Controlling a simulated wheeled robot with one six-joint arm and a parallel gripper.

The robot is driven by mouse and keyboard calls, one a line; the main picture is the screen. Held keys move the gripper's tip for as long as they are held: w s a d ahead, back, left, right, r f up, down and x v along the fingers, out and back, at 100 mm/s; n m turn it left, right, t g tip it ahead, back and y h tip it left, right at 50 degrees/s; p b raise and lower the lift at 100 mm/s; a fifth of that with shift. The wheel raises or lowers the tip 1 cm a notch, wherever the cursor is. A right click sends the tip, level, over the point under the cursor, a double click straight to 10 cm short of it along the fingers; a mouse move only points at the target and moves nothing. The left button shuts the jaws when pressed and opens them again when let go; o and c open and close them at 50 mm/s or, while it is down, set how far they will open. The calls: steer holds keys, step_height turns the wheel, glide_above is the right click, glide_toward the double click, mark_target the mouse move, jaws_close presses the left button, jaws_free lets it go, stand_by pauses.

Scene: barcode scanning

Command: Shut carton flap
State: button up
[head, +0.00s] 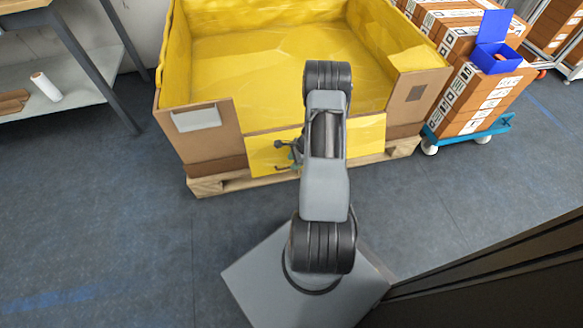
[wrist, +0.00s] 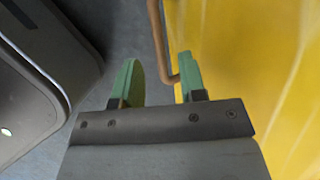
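The carton (head: 212,145) is a large open cardboard box with a yellow inside, standing on a wooden pallet. Its front flap (head: 368,134) is folded outward and down, yellow side showing, in a gap of the front wall. My gripper (head: 293,155) is at the flap's front, partly hidden by my arm. In the wrist view, its green fingers (wrist: 160,80) are apart. The flap's yellow face (wrist: 245,60) fills the right side, and its brown edge runs down to a corner close by the right finger. I cannot tell whether the fingers touch it.
Stacked boxes on a blue dolly (head: 470,135) stand right of the carton, with a blue bin (head: 492,55) on top. A shelf (head: 75,85) holding a white roll (head: 46,87) is at the left. The floor (head: 110,220) at the front left is clear.

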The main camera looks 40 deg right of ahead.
steer(key=shift+b+x, duration=0.4)
steer(key=shift+x, duration=1)
jaws_close()
